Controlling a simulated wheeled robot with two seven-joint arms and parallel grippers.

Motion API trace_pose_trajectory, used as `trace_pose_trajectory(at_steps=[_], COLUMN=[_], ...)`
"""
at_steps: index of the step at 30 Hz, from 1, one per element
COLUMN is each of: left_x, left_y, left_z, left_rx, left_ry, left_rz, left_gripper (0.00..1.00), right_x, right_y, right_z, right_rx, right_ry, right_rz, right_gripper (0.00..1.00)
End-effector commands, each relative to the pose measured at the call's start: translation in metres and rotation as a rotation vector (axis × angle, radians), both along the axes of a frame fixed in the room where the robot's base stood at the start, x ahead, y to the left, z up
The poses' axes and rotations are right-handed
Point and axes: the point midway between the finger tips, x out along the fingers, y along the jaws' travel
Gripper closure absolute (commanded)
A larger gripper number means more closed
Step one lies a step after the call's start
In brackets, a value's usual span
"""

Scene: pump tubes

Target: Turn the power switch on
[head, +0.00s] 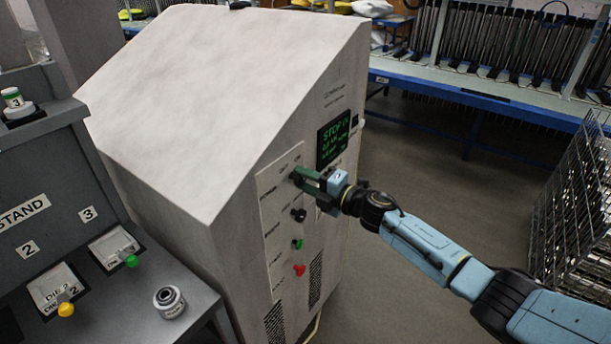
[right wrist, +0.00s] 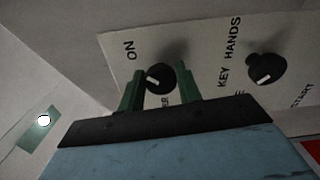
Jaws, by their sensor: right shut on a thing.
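The power switch is a black rotary knob (right wrist: 161,78) with a white mark, on the light panel (right wrist: 205,55) of a grey cabinet (head: 225,85). An ON label is at its upper left in the right wrist view; the lower label is partly hidden. In the head view the gripper mostly hides the knob. My left gripper is not in view.
Below the switch are another black knob (head: 298,215), a green button (head: 297,244) and a red button (head: 300,270). A display (head: 334,139) reads STOP above right. A dark stand (head: 75,225) is at left, a wire rack (head: 582,205) at right. Floor between is clear.

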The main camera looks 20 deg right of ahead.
Motion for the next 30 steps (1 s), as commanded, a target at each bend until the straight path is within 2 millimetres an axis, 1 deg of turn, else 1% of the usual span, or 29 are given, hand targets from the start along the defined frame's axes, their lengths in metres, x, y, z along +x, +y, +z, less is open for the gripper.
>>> trace_pose_trajectory(at_steps=[9,24,25,28,30], left_x=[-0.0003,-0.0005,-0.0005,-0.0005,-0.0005], left_y=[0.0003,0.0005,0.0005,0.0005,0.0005], left_z=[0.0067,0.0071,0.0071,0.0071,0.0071], left_rx=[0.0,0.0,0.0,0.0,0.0], left_ry=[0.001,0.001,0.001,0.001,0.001], left_rz=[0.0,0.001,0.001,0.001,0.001], left_gripper=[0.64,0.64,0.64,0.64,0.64], right_x=[-0.0005,-0.0005,-0.0005,-0.0004,-0.0003], right_y=[0.0003,0.0001,0.0001,0.0001,0.0001], right_z=[-0.0012,-0.0018,-0.0018,-0.0016,-0.0013], right_rx=[0.082,0.097,0.097,0.097,0.097], right_ry=[0.067,0.078,0.078,0.078,0.077], right_rz=[0.001,0.001,0.001,0.001,0.001], right_gripper=[0.89,0.89,0.64,0.51,0.45])
